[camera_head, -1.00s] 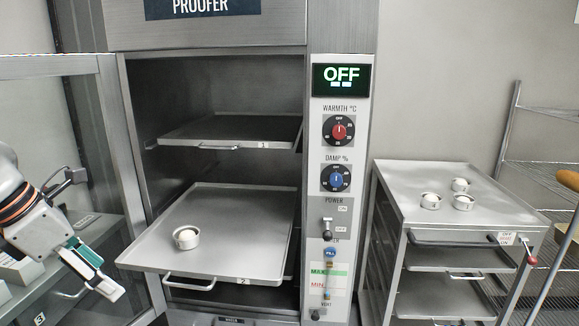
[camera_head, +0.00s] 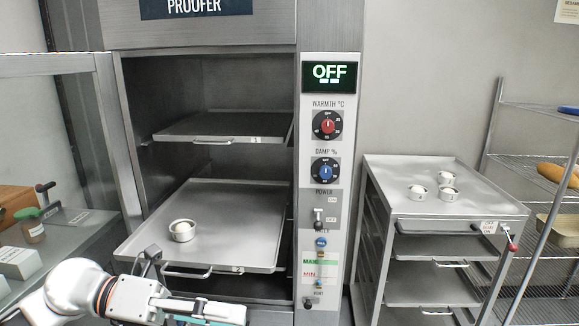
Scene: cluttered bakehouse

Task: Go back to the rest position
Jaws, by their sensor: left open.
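My left gripper (camera_head: 215,312) is low in the head view, in front of the proofer and below its pulled-out lower tray. It is open, with nothing seen between its fingers. My left arm comes in from the bottom left corner. My right gripper is not in view. The proofer (camera_head: 328,220) stands open, and its display reads OFF. Its lower tray (camera_head: 230,215), marked 2, sticks out and bears one white ramekin (camera_head: 183,230) with pale contents. The upper tray (camera_head: 225,126), marked 1, is empty and pushed in.
A steel rack trolley (camera_head: 385,165) at the right bears several white ramekins (camera_head: 447,178). A wire shelf (camera_head: 525,160) with loaves stands at the far right. A glass-like door (camera_head: 60,70) is swung open at left, with a jar (camera_head: 30,225) and boxes (camera_head: 18,262) seen behind it.

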